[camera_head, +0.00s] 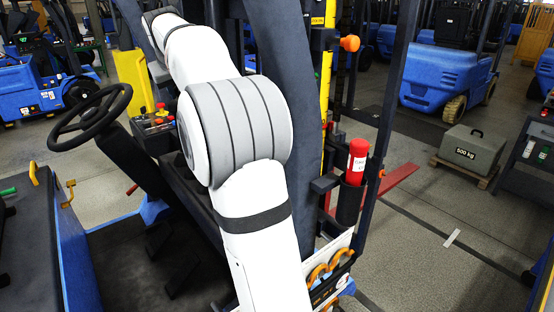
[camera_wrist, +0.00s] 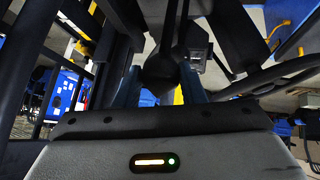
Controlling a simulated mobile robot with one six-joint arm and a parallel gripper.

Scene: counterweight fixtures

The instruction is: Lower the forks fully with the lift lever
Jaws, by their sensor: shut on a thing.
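In the wrist view my gripper (camera_wrist: 161,82) has its two fingers closed around a dark rounded knob (camera_wrist: 160,66), which looks like the lift lever's. A dark stem runs from the knob towards the top of the picture. In the head view my white arm hides the gripper and the lever it holds.
A steering wheel (camera_head: 90,117) stands at the left, with a small control panel (camera_head: 156,125) beside my arm. A red extinguisher (camera_head: 356,162) is mounted by the mast. A 500 kg weight (camera_head: 472,149) sits on a pallet (camera_head: 463,172) beyond open floor.

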